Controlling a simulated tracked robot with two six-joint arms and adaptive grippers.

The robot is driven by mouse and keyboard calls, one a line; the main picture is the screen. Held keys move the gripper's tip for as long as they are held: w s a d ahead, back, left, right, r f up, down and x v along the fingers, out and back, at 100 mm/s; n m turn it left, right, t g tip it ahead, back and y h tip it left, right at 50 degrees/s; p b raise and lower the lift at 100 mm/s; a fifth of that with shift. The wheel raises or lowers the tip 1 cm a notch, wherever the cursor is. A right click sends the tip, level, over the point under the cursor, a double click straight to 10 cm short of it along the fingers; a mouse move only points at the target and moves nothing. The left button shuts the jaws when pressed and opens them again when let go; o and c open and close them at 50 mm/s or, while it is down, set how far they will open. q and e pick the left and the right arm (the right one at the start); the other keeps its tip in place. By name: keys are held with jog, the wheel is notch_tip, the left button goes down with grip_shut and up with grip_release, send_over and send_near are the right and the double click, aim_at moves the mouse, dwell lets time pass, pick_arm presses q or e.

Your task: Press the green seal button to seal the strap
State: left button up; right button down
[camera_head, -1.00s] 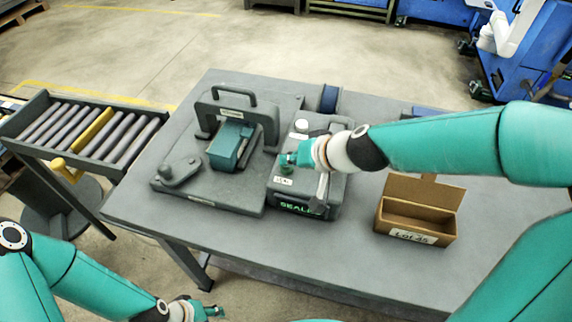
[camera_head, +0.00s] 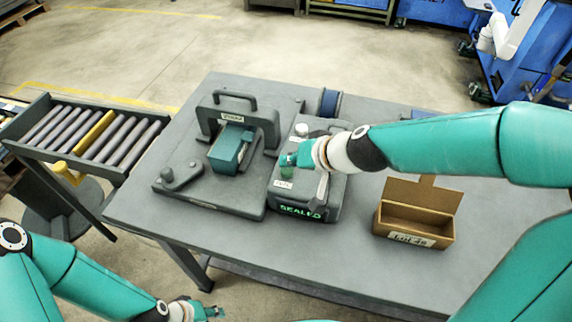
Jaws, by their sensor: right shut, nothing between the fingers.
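The sealer box (camera_head: 302,200) is a dark grey unit on the table, with a lit green "SEALED" display (camera_head: 300,212) on its front. The green button (camera_head: 287,173) shows on its top, partly hidden by my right gripper. My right gripper (camera_head: 288,160) is shut and empty, its tip right above or at the button; I cannot tell whether they touch. A teal block (camera_head: 226,152) sits in the grey strapping fixture (camera_head: 215,196) to the left, under an arch with a handle. My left gripper (camera_head: 210,311) is low at the bottom edge, away from the table; its finger state is unclear.
An open cardboard box (camera_head: 416,222) with a label stands on the table at right. A roller conveyor (camera_head: 92,135) is at left. A blue spool (camera_head: 329,102) lies behind the sealer. The table's front middle (camera_head: 290,247) is clear.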

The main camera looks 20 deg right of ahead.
aim_at(290, 171)
jog(key=shift+r, duration=0.3)
notch_tip(290, 171, up, 5)
jog(key=p, duration=0.5)
dwell(1.1)
